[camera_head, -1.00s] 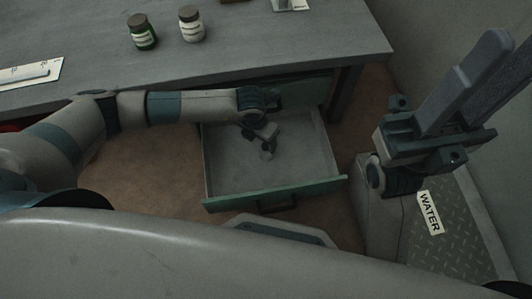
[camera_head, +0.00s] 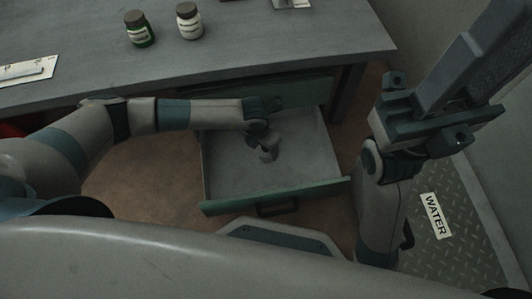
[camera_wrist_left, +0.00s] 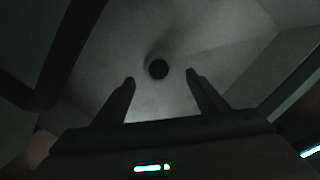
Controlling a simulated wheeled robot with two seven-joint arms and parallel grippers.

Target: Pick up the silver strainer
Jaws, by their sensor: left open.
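The open drawer (camera_head: 225,165) is pulled out under the grey table. My left gripper (camera_head: 269,152) reaches down into it from the left. In the left wrist view the left gripper (camera_wrist_left: 160,78) is open, its two fingers apart. A small round dark thing (camera_wrist_left: 158,69) lies on the pale drawer floor, in line with the gap between the fingertips. It may be the silver strainer, but its colour is too dark to tell. In the head view I cannot make it out beside my gripper. My right gripper (camera_head: 460,70) is raised at the right, away from the drawer.
A green-labelled jar (camera_head: 139,30) and a white jar (camera_head: 189,22) stand on the grey table (camera_head: 240,45). The drawer's front panel (camera_head: 310,190) and side walls surround my left gripper. A plate marked WATER (camera_head: 435,215) lies at the right.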

